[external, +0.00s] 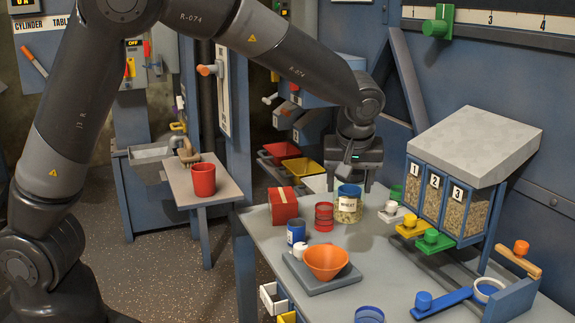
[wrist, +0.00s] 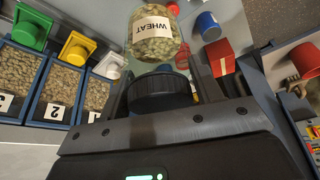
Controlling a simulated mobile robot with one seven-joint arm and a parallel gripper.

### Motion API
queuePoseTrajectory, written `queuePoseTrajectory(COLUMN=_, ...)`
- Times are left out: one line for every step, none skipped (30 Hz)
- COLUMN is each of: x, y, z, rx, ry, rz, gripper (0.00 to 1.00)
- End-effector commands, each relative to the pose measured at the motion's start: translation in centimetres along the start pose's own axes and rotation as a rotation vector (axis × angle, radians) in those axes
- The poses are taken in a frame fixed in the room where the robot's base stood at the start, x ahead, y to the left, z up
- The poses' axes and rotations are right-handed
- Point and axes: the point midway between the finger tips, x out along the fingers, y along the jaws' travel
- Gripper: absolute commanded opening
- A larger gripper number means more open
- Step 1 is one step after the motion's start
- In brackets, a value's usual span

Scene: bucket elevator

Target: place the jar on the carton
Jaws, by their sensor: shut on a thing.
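The jar (external: 348,208) is clear, filled with grain, labelled WHEAT, with a blue top in the external view. My gripper (external: 352,184) is shut on its top from above; the jar is upright. In the wrist view the jar (wrist: 152,40) appears beyond the fingers with its label upside down, and a dark ribbed round part (wrist: 160,92) shows between the fingers. I cannot tell whether its base touches the table. The carton (external: 283,207) is a red box with a pale tape strip, standing on the table left of the jar, apart from it. It also shows in the wrist view (wrist: 219,58).
A red-banded clear container (external: 323,217), a blue jar (external: 296,232) and an orange bowl (external: 326,262) on a grey board (external: 318,283) stand near the jar. The grain dispenser (external: 436,200) is at right. The table's front middle is clear.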

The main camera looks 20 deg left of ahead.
Motion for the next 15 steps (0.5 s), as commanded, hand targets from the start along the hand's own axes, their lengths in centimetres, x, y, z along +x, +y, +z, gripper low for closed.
queuePoseTrajectory(x=0.5, y=-1.2, z=-2.4, rx=-0.075, ry=0.002, rz=-0.029, gripper=0.28)
queuePoseTrajectory(x=0.7, y=-1.9, z=-3.7, rx=-0.119, ry=0.002, rz=-0.046, gripper=0.28)
queuePoseTrajectory(x=1.0, y=-2.8, z=-5.2, rx=-0.177, ry=0.003, rz=-0.07, gripper=0.28)
queuePoseTrajectory(x=1.1, y=-3.6, z=-6.4, rx=-0.22, ry=0.004, rz=-0.087, gripper=0.28)
queuePoseTrajectory(x=1.3, y=-4.3, z=-7.5, rx=-0.26, ry=0.005, rz=-0.102, gripper=0.28)
queuePoseTrajectory(x=1.5, y=-5.3, z=-8.8, rx=-0.312, ry=0.005, rz=-0.124, gripper=0.28)
queuePoseTrajectory(x=1.6, y=-6.0, z=-9.8, rx=-0.35, ry=0.007, rz=-0.138, gripper=0.28)
queuePoseTrajectory(x=1.7, y=-6.6, z=-10.6, rx=-0.383, ry=0.008, rz=-0.151, gripper=0.28)
queuePoseTrajectory(x=1.8, y=-7.5, z=-11.6, rx=-0.426, ry=0.009, rz=-0.169, gripper=0.28)
queuePoseTrajectory(x=1.9, y=-8.1, z=-12.3, rx=-0.454, ry=0.01, rz=-0.18, gripper=0.28)
queuePoseTrajectory(x=2.0, y=-8.6, z=-12.9, rx=-0.48, ry=0.011, rz=-0.191, gripper=0.28)
queuePoseTrajectory(x=2.1, y=-9.3, z=-13.6, rx=-0.509, ry=0.013, rz=-0.202, gripper=0.28)
queuePoseTrajectory(x=2.1, y=-9.7, z=-14.1, rx=-0.528, ry=0.013, rz=-0.21, gripper=0.28)
queuePoseTrajectory(x=2.2, y=-10.0, z=-14.4, rx=-0.544, ry=0.014, rz=-0.217, gripper=0.28)
queuePoseTrajectory(x=2.2, y=-10.4, z=-14.8, rx=-0.562, ry=0.015, rz=-0.225, gripper=0.28)
